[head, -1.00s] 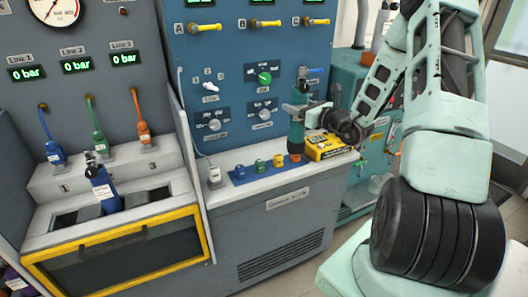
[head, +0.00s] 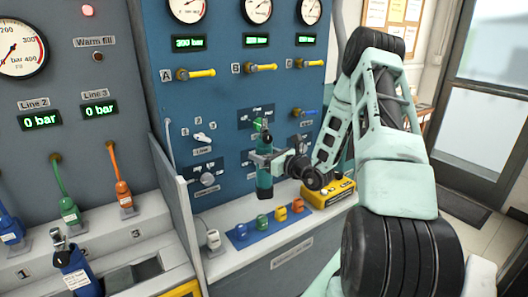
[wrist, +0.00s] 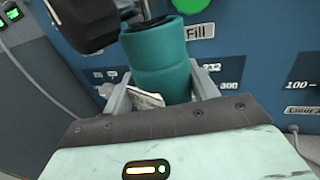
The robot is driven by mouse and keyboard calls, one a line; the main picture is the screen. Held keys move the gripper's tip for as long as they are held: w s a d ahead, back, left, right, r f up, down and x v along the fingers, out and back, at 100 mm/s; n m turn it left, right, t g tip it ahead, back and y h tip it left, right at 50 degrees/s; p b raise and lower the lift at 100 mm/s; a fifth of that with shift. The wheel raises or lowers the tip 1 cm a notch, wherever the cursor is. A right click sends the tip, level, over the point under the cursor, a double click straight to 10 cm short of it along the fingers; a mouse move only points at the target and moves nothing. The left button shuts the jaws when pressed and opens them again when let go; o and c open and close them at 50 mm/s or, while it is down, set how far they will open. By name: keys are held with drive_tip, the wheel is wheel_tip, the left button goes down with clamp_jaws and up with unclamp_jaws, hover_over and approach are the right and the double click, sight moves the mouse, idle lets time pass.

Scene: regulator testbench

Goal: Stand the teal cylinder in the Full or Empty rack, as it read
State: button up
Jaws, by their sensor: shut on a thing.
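The teal cylinder (head: 264,180) is upright in the head view, in front of the blue panel and above the coloured row on the counter. Its base looks clear of the counter. My gripper (head: 266,158) is shut around its upper part, reaching in from the right. In the wrist view the teal cylinder (wrist: 162,62) stands between the fingers of my gripper (wrist: 160,92), with a white tag beside it and a dark valve on top. No rack marked Full or Empty can be made out.
A blue strip (head: 236,243) with several coloured pieces lies on the counter below. A yellow box (head: 328,192) sits to its right. A blue cylinder (head: 78,272) stands in the bench at lower left. Yellow valve handles (head: 261,68) and lit displays are on the panel above.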

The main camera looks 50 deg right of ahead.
drive_tip(key=shift+f+p, duration=0.3)
drive_tip(key=shift+f, duration=2.15)
drive_tip(key=o, duration=1.2)
drive_tip(key=shift+f, duration=0.15)
